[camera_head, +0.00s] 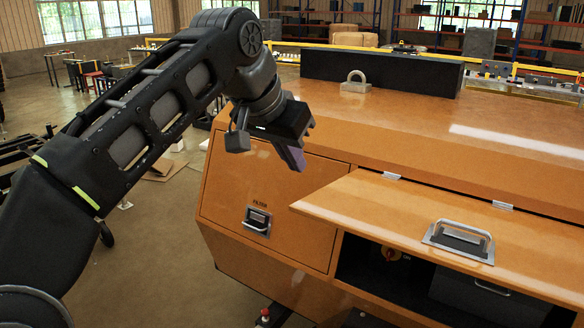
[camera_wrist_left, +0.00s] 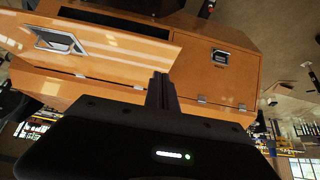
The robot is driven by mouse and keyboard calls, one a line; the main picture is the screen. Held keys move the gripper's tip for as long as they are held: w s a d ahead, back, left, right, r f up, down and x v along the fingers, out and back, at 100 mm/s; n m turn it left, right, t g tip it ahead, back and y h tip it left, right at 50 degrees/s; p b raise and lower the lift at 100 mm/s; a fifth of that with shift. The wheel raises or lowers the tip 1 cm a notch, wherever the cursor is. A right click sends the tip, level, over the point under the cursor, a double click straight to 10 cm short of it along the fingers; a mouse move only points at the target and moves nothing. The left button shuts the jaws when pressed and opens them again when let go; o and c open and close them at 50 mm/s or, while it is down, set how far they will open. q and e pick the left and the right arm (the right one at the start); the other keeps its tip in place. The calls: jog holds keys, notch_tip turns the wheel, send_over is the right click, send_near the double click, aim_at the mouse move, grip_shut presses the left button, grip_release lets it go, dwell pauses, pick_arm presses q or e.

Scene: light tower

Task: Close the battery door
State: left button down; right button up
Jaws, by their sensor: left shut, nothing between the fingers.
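The battery door is the orange panel (camera_head: 400,207) with a metal handle (camera_head: 461,240) at the right of the head view. It is swung up and stands open, roughly level, above a dark compartment (camera_head: 400,275). In the left wrist view the same door (camera_wrist_left: 110,50) shows upside down at the left, with its handle (camera_wrist_left: 58,42). My left gripper (camera_head: 294,158) is shut and empty, pointing down above and left of the open door, apart from it. Its fingers also show in the left wrist view (camera_wrist_left: 161,92). My right gripper is not in view.
A shut door (camera_head: 275,200) marked FILTER sits left of the open one. The orange housing top (camera_head: 440,120) carries a lifting ring (camera_head: 355,82) and a dark upright block (camera_head: 380,72). A grey box (camera_head: 485,298) stands inside the compartment.

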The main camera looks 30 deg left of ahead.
pick_arm(q)
jog(key=b, duration=0.2)
send_over(309, 210)
jog(key=s, duration=0.2)
notch_tip(309, 210, down, 6)
jog(key=shift+a+f, duration=0.1)
jog(key=shift+f, duration=1.9)
jog(key=shift+f, duration=0.1)
